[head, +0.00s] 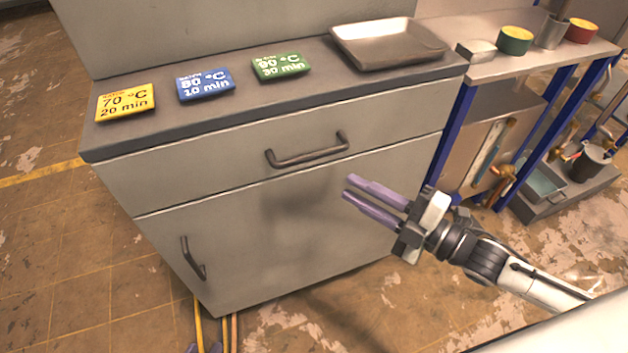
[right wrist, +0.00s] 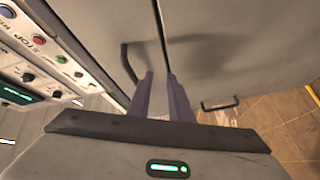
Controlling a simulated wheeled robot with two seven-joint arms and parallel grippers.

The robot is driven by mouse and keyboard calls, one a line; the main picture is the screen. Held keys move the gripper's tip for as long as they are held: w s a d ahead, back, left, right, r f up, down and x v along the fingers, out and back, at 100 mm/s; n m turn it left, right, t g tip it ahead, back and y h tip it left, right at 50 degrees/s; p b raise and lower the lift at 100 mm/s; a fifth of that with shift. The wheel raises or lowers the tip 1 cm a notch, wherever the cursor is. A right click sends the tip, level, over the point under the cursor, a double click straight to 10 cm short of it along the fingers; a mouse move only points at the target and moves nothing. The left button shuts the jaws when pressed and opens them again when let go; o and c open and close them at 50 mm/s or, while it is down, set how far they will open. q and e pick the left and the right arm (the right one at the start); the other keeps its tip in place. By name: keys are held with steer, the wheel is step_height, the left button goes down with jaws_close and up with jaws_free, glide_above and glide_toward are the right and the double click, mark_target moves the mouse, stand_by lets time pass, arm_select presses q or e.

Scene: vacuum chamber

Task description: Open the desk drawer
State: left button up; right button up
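The grey desk drawer (head: 220,150) is shut, its front flush above a lower cabinet door (head: 270,220). Its dark bar handle (head: 308,155) is empty; it also shows in the right wrist view (right wrist: 128,66). My right gripper (head: 347,187) is open and empty, its purple fingers pointing at the desk front, below and right of the drawer handle. In the right wrist view, its fingers (right wrist: 160,78) have a gap between them, beside the handle and apart from it. Small purple tips at the bottom edge look like my left gripper (head: 204,349); the rest is out of frame.
The lower door has its own handle (head: 192,258). On the desktop lie yellow (head: 126,102), blue (head: 205,85) and green (head: 281,67) signs and a metal tray (head: 388,42). A blue-legged bench (head: 500,65) stands at right. Floor before the desk is mostly clear, with yellow cables (head: 198,325).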

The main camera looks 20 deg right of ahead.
mark_target(314, 153)
steer(key=w+a+r+n+y+b, duration=0.1)
steer(key=w+a+r+n, duration=0.1)
steer(key=n, duration=0.1)
steer(key=w+a+r+n+g+y+b, duration=0.1)
steer(key=w+a+n+y, duration=0.1)
steer(key=w+a+r+n+y+b, duration=0.1)
steer(key=w+a+r+n, duration=0.1)
steer(key=a+n, duration=0.1)
steer(key=shift+w+r+n+g+y+b, duration=0.2)
steer(key=shift+r+n+g+y+b, duration=0.1)
steer(key=shift+g, duration=0.1)
jaws_close()
